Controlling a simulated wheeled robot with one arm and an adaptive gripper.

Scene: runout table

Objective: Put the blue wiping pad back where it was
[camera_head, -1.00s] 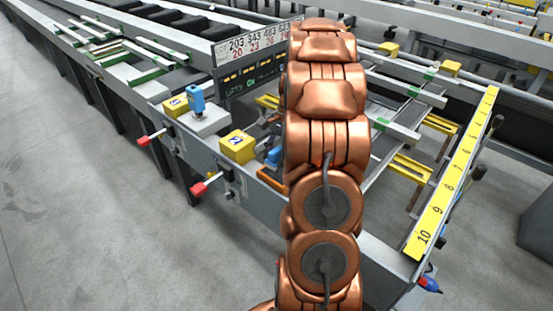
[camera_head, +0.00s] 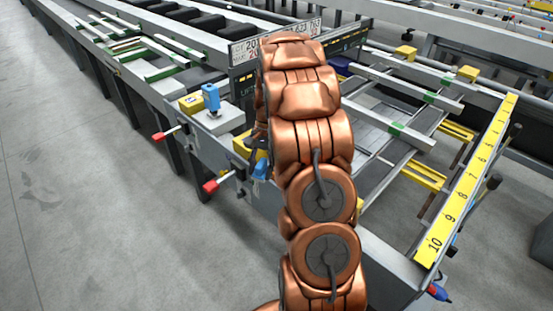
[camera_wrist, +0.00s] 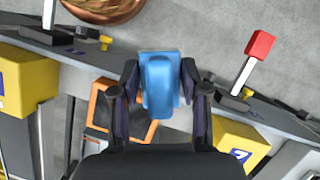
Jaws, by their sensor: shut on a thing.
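The blue wiping pad (camera_wrist: 160,85) is between the two dark fingers of my gripper (camera_wrist: 160,92) in the wrist view, and the gripper is shut on it. The pad overlaps an orange-rimmed dark tray (camera_wrist: 97,104) in that picture; whether it touches the tray I cannot tell. In the head view a blue piece (camera_head: 261,169), likely the pad, shows at the left edge of my copper arm. My arm hides most of the gripper there.
A yellow block (camera_wrist: 240,146) and a red-handled lever (camera_wrist: 260,45) stand near the gripper. A blue device (camera_head: 211,97) stands on the table's left side. A yellow numbered scale (camera_head: 468,180) runs along the right edge. Open floor lies left.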

